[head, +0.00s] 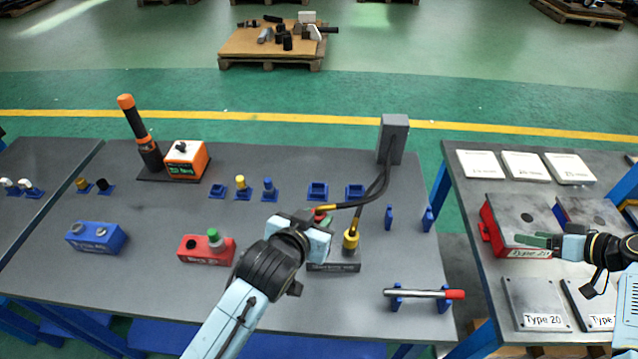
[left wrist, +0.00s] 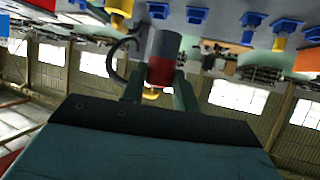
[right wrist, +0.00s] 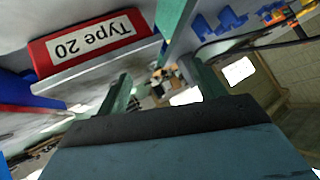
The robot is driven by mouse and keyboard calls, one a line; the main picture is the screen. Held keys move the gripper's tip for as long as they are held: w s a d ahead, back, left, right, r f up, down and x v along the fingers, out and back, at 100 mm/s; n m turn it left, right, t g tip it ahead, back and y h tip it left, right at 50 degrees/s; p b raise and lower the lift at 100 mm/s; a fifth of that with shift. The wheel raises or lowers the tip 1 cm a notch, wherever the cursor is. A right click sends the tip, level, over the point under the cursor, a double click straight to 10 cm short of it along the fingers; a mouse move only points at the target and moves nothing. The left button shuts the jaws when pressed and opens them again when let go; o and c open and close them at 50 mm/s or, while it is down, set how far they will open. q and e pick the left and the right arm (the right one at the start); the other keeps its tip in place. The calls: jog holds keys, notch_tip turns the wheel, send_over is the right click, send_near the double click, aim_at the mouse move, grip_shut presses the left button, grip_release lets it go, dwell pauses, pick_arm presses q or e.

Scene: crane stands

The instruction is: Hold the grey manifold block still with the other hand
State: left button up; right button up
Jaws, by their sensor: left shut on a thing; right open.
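The grey manifold block (head: 345,266) sits on the left table with a dark label on its front. A yellow connector (head: 351,241) with a black cable stands upright at its right end. My left gripper (head: 322,221) is shut on a red and grey plug with a gold tip (left wrist: 163,62), above the block's left side, and hides part of the block. A cable runs from the plug; I cannot tell whether the tip touches the block. My right gripper (head: 532,240) is open and empty, over the right table by the red Type 20 box (head: 500,234), away from the block.
A grey post box (head: 393,138) feeds both cables. A red-tipped rod (head: 425,294) lies on blue holders right of the block. A gap separates the two tables. Type 20 plates (head: 536,304) lie on the right table.

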jog(key=w+a+f+n+g+y, duration=0.15)
jog(key=a+n, duration=0.25)
jog(key=a, duration=0.5)
jog(key=w+a+f+n+g+y, duration=0.1)
jog(key=a+n+g+y, duration=0.2)
jog(key=a, duration=0.5)
jog(key=n+g, duration=0.4)
jog(key=n, duration=0.5)
send_near(360, 255)
jog(key=shift+w+a+f+y, duration=0.15)
jog(key=shift+w+f, duration=0.1)
jog(key=shift+f, duration=0.25)
jog(key=shift+w+a+f+y, duration=0.1)
jog(key=shift+w+f, duration=0.15)
jog(key=shift+f, duration=0.25)
jog(key=shift+s+a+f, duration=0.1)
jog(key=shift+a+f, duration=0.25)
jog(key=shift+a, duration=0.2)
jog(key=shift+x, duration=3.95)
jog(key=shift+c, duration=0.3)
jog(key=c, duration=1)
jog(key=shift+o, duration=0.2)
